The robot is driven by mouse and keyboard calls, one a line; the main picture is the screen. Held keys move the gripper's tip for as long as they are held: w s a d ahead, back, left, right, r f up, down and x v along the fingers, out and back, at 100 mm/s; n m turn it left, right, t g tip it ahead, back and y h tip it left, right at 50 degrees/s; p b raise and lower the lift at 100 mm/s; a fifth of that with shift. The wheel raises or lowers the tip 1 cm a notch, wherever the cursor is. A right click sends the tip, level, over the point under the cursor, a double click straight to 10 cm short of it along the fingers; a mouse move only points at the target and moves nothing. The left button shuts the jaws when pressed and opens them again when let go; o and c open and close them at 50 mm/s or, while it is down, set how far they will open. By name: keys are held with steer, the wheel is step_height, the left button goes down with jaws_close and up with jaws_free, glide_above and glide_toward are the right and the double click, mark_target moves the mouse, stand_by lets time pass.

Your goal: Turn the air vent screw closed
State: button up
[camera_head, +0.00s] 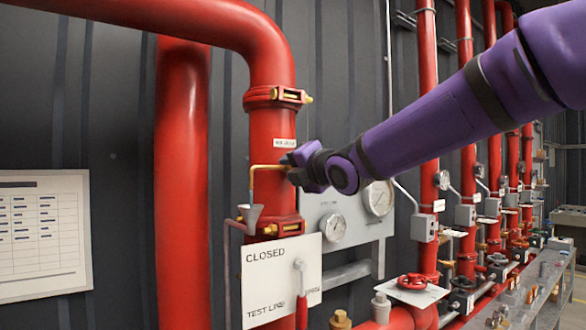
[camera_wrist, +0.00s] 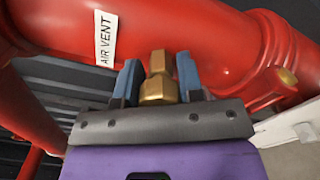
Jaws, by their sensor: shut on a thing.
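The brass air vent screw (camera_wrist: 158,82) sits on the red pipe (camera_wrist: 200,35) beside a white "AIR VENT" label (camera_wrist: 106,38) in the wrist view. My gripper (camera_wrist: 159,75) has one blue finger on each side of the screw and is shut on it. In the head view my gripper (camera_head: 288,160) is at the upright red pipe (camera_head: 268,125), just below the small label (camera_head: 285,143). The screw is hidden there behind the gripper. A thin brass vent tube (camera_head: 264,167) leaves the pipe to the left and bends down.
A grey funnel (camera_head: 250,214) stands under the tube's end. Below is a white "CLOSED / TEST LINE" sign (camera_head: 270,285). A panel with gauges (camera_head: 333,228) is right of the pipe, under my arm. More red pipes and valves (camera_head: 414,281) fill the right side.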

steer(key=shift+f+m, duration=0.15)
steer(key=shift+m, duration=10.25)
steer(key=o, duration=0.9)
steer(key=v, duration=1.1)
steer(key=shift+w, duration=0.1)
